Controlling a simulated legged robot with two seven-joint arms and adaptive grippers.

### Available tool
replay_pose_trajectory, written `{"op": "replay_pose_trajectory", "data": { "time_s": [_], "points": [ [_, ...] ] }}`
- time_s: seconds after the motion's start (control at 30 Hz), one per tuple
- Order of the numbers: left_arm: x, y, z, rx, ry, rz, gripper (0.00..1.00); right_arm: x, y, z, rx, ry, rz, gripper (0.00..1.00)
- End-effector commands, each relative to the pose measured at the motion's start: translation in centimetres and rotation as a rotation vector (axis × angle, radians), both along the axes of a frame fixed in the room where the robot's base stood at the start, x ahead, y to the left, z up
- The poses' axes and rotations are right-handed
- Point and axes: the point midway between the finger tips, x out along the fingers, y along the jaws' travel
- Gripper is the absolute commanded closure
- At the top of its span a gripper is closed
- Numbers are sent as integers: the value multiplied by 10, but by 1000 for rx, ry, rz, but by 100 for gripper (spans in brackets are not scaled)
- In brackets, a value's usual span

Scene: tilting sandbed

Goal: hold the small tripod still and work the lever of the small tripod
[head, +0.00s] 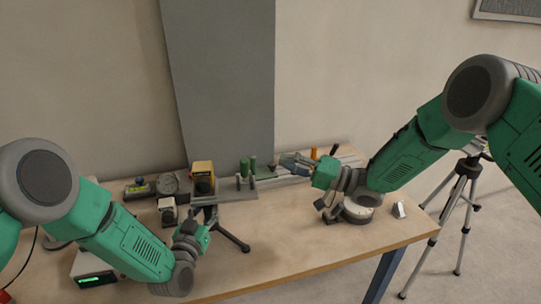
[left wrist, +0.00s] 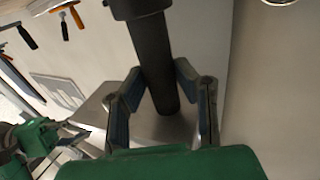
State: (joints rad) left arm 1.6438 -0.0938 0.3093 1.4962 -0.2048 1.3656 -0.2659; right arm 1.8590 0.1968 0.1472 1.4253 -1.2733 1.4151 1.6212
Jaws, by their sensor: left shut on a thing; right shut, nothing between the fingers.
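My left gripper (head: 207,218) is at the tripod's column. In the left wrist view its fingers (left wrist: 160,78) are shut on the dark round column (left wrist: 157,50), one on each side. My right gripper (head: 288,160) is shut and empty, in the air to the right of the tripod and apart from it. I cannot make out the tripod's lever clearly.
A grey panel (head: 222,80) stands behind the table (head: 300,248). Green upright pieces (head: 244,167) stand to the right of the block. A round dial (head: 358,211) lies under my right arm. A device with a green display (head: 95,280) is at left.

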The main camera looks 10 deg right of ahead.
Motion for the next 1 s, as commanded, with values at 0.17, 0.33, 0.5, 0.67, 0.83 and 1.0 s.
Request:
{"op": "replay_pose_trajectory", "data": {
  "time_s": [0.17,0.33,0.5,0.67,0.83,1.0],
  "points": [
    [-2,-3,-2,1,4,-6,100,-2,-4,-1,0,0,1,100],
    [-2,-3,-2,0,4,-6,71,-2,-3,-1,0,0,1,100],
    [-1,-2,-1,1,3,-5,50,-2,-3,-1,0,0,1,100],
    [-1,-1,0,0,1,-3,50,-2,-3,-1,0,0,1,100],
    [-9,2,-1,1,3,-3,50,-2,-3,-1,0,0,1,100],
    [-39,12,-2,2,6,-4,50,-2,-3,-1,0,0,1,100]
  ]
}}
